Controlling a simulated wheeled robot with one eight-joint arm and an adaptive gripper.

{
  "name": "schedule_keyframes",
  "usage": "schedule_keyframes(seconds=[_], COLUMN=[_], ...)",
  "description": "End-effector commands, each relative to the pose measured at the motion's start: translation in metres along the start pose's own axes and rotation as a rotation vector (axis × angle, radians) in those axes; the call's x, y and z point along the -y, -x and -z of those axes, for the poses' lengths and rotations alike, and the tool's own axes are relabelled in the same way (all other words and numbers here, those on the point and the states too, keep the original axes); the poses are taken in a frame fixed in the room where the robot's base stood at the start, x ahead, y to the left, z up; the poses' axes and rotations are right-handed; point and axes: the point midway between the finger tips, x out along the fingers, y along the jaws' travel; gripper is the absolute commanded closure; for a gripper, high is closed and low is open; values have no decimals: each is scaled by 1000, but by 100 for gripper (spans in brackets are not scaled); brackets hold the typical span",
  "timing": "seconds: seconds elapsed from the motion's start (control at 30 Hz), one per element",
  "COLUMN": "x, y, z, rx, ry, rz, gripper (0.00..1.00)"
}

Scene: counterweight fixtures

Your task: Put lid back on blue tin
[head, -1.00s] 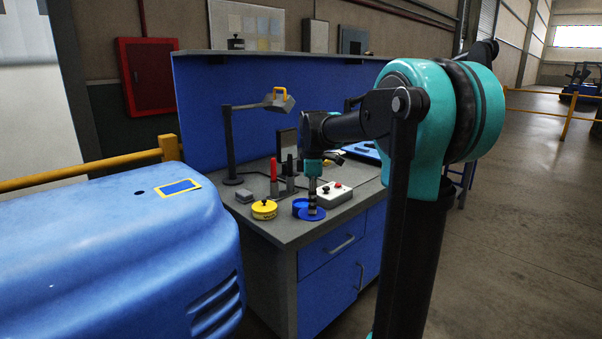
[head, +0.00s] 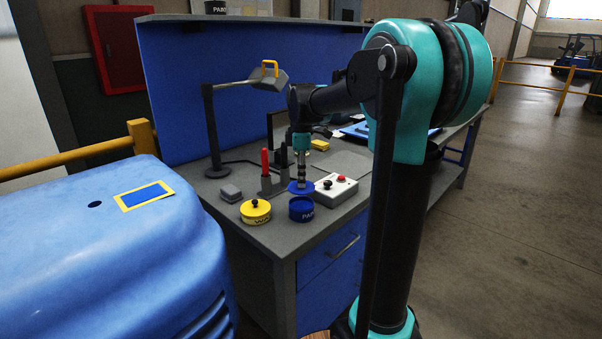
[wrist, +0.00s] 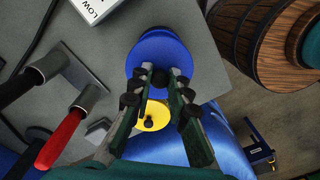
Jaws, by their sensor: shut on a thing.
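The blue tin (head: 301,211) stands open on the grey bench near its front edge, with lettering on its side. My gripper (head: 301,180) is shut on the blue lid (head: 294,190), a flat round disc held level. In the head view the lid appears just above and behind the tin's rim, apart from it; its exact height is hard to tell. In the wrist view the lid (wrist: 160,50) lies beyond the fingertips (wrist: 160,76), which hide its grip point. The blue tin cannot be made out clearly there.
A yellow tin (head: 256,213) with a black-knobbed lid stands left of the blue tin. A control box (head: 336,190), red-handled tool (head: 265,160), small grey block (head: 231,193) and lamp (head: 213,135) are close by. A wooden barrel (wrist: 262,38) shows in the wrist view.

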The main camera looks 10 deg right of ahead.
Motion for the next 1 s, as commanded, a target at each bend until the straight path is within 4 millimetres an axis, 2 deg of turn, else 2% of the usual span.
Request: schedule_keyframes(seconds=[0.5, 1.0], x=[-1, -1], y=[-42, -48], z=[0, 0], rx=[0, 0], ry=[0, 0], rz=[0, 0], gripper=[100, 100])
